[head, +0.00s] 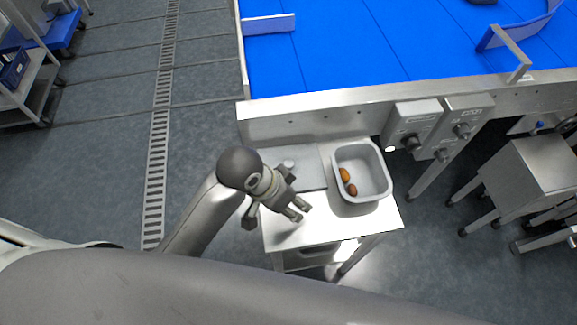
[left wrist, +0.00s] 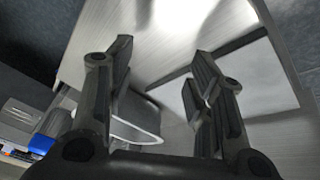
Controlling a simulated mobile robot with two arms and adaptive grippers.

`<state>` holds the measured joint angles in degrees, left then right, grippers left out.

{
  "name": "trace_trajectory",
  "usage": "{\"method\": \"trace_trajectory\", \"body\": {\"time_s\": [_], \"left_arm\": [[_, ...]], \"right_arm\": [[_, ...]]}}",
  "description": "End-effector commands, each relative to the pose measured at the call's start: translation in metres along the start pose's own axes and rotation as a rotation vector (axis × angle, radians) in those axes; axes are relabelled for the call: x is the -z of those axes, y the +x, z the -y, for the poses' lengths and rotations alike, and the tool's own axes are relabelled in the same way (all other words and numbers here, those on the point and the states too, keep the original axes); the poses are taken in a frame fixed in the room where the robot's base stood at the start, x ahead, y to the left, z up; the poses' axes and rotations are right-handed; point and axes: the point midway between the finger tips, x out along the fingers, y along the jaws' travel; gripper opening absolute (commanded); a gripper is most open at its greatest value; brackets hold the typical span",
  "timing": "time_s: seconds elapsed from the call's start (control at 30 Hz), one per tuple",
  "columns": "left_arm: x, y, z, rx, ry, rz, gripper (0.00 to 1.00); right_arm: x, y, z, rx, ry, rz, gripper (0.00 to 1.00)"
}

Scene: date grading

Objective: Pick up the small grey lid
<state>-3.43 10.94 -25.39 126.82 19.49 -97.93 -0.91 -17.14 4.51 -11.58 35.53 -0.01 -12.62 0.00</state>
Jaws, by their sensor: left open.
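A flat grey rectangular sheet (head: 311,168) lies on the small steel table, left of the grey bin. It also shows at the right in the left wrist view (left wrist: 255,78). My left gripper (head: 299,209) is over the table's front left part, in front of the sheet. Its two fingers (left wrist: 160,55) are apart with nothing between them. My right gripper is not in view.
The grey bin (head: 378,195) holds an orange and a brown fruit-like item. The small table (head: 340,223) has bare room at its front. A blue conveyor (head: 330,45) with a steel side and control boxes (head: 412,118) stands behind. A steel cart (head: 548,165) stands right.

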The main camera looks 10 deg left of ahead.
Motion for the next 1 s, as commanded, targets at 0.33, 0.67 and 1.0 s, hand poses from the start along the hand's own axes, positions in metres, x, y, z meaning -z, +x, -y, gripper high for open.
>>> {"method": "trace_trajectory", "body": {"time_s": [0.33, 0.67, 1.0], "left_arm": [[0.061, 0.000, -0.013, -0.064, 0.305, 0.123, 0.49], [0.095, -0.021, 0.016, -0.012, 0.499, 0.324, 0.49], [0.115, -0.055, 0.059, 0.066, 0.554, 0.493, 0.49]], "right_arm": [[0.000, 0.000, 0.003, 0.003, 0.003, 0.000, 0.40], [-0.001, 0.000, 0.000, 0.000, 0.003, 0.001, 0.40], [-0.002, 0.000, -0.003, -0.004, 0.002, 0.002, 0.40]]}}
